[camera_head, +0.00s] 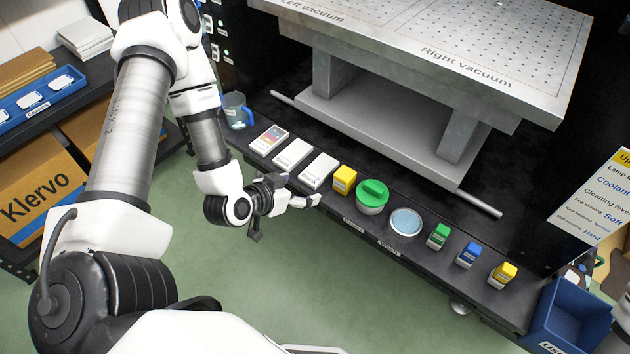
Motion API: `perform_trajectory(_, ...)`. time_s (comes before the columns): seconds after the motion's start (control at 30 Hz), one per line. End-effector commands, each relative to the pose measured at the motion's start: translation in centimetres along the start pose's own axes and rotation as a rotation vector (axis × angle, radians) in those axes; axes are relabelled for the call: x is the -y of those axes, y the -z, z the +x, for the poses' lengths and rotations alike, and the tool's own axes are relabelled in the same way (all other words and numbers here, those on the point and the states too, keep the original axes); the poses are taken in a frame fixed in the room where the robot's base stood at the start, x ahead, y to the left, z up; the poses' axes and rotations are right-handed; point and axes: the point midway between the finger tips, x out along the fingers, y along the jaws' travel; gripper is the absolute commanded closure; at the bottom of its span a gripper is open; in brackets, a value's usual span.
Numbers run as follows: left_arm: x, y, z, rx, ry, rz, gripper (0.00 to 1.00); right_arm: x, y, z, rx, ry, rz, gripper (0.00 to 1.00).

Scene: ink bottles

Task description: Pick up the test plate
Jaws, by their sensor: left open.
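A row of items stands on the dark front ledge of the machine. At its left end lies a flat plate with a coloured pattern (270,139), which looks like the test plate. Beside it lie two plain white flat pieces, one nearer to it (293,154) and one farther right (318,170). My left gripper (300,191) is open and empty, just in front of the ledge by the right white piece. It appears apart from the pieces, though its exact height is hard to tell.
Right along the ledge are a yellow block (344,179), a green-lidded tub (372,195), a round blue dish (405,221) and small green, blue and yellow bottles (468,254). A jug (237,110) stands left. The metal vacuum table (430,60) overhangs behind. A blue bin (570,318) is lower right.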

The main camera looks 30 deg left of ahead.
Motion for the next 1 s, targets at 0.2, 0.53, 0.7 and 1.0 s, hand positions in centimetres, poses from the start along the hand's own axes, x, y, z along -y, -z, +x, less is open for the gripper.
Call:
perform_trajectory(0.2,2.9,-1.5,3.0,-0.198,0.058,0.024,0.1,-0.1,0.1,7.1,-0.002,0.0,0.001,1.0)
perform_trajectory(0.53,3.4,-0.2,6.8,-0.217,0.063,0.033,0.1,-0.1,0.1,8.9,-0.002,0.0,0.0,1.0)
perform_trajectory(0.7,3.6,0.4,9.7,-0.215,0.061,0.032,0.1,-0.1,0.1,10.3,-0.001,0.0,0.0,1.0)
perform_trajectory(1.0,3.7,0.8,10.1,-0.213,0.062,0.026,0.21,-0.1,0.1,10.2,-0.001,0.0,0.0,1.0)
